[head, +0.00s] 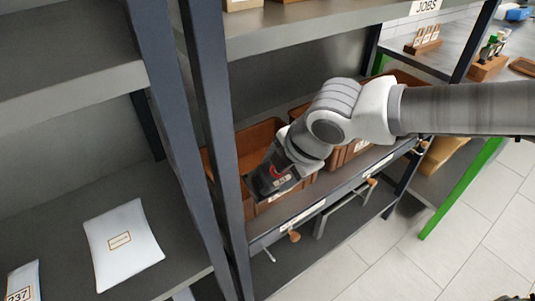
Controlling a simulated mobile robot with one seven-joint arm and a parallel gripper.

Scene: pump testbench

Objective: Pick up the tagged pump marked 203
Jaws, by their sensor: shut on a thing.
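My gripper (268,182) reaches down into a brown bin (258,140) on the middle shelf, at the bin's front. Its dark body shows, but its fingertips are hidden behind the bin's front wall. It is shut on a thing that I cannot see. No pump and no tag marked 203 can be made out in the head view.
A second brown bin (347,156) stands close on the right, partly behind my arm. A blue-grey shelf post (212,120) rises close on the left. A shelf board (290,40) hangs above. A white packet (123,246) lies on the left shelf.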

